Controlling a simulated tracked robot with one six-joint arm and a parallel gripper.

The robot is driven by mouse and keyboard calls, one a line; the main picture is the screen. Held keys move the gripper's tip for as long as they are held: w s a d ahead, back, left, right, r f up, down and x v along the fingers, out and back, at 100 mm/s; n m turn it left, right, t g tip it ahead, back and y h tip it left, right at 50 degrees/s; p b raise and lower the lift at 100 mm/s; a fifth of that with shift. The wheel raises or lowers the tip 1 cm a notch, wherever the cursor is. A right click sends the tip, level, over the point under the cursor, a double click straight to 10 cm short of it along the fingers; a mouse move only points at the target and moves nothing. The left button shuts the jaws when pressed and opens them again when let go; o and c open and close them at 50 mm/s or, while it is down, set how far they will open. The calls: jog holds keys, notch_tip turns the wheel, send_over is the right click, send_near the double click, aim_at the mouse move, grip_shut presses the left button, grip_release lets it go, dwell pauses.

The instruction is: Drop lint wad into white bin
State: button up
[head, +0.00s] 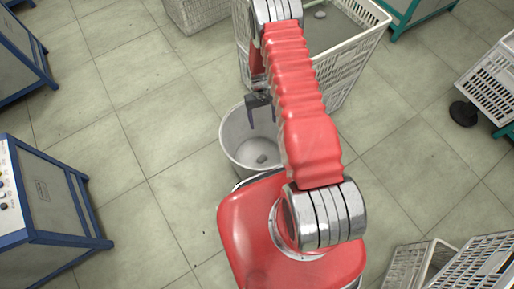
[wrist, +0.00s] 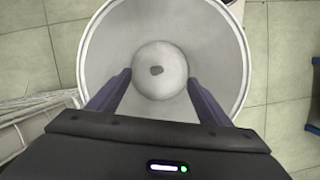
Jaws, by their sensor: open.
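The white bin (head: 235,140) stands on the floor in front of my base, and it fills the upper middle of the wrist view (wrist: 235,60). A small grey lint wad (head: 261,159) lies on the bottom inside the bin. It also shows near the middle of the bin's floor in the wrist view (wrist: 156,71). My gripper (head: 263,112) is over the bin, pointing down. In the wrist view my gripper's two fingers (wrist: 160,100) are spread apart with nothing between them. My red arm hides the right part of the bin in the head view.
A white lattice crate (head: 352,62) stands just behind the bin, with a grey object (head: 320,14) in it. Blue-framed cabinets (head: 50,205) stand at the left. More crates (head: 490,82) are at the right and lower right. The tiled floor left of the bin is clear.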

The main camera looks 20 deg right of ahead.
jog(key=v, duration=1.3)
jog(key=shift+r, duration=0.35)
jog(key=shift+w, duration=0.15)
dwell(0.5)
jog(key=s+a+r+t, duration=0.3)
jog(key=s+r, duration=0.5)
jog(key=r, duration=0.7)
jog(key=s+a+r+t, duration=0.3)
jog(key=s+r, duration=0.5)
jog(key=r, duration=0.6)
jog(key=s+a+r+t, duration=0.3)
jog(key=s+r, duration=0.5)
jog(key=r, duration=0.7)
jog(key=shift+s+a+r+n, duration=0.15)
jog(key=shift+a+r+n, duration=0.15)
jog(key=shift+a+n, duration=0.15)
jog(key=shift+c, duration=0.5)
